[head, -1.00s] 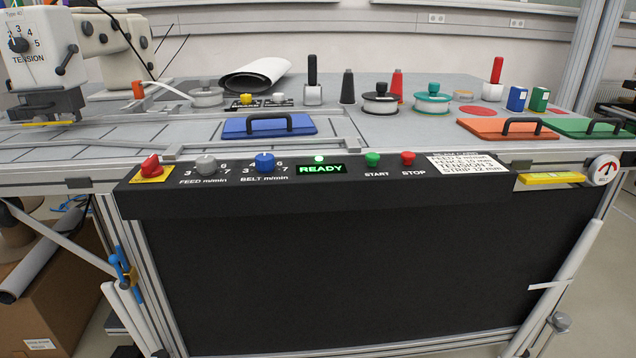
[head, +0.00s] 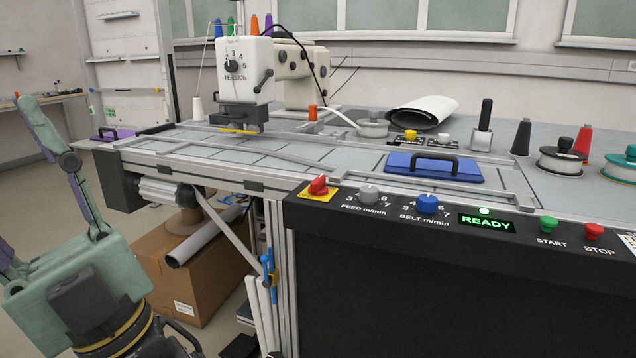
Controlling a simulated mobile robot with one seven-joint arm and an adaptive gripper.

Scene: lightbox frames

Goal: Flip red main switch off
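The red main switch (head: 318,186) is a rotary knob on a yellow plate at the left end of the black control panel (head: 400,270). Its grip looks tilted; any position markings are too small to read. The green READY display (head: 486,223) is lit, with a lit green lamp above it.
The feed knob (head: 368,195), blue belt knob (head: 427,205), green start button (head: 548,224) and red stop button (head: 594,231) line the panel. A machine head (head: 246,75) stands on the bench. A cardboard box (head: 195,265) sits below, between gripper and panel.

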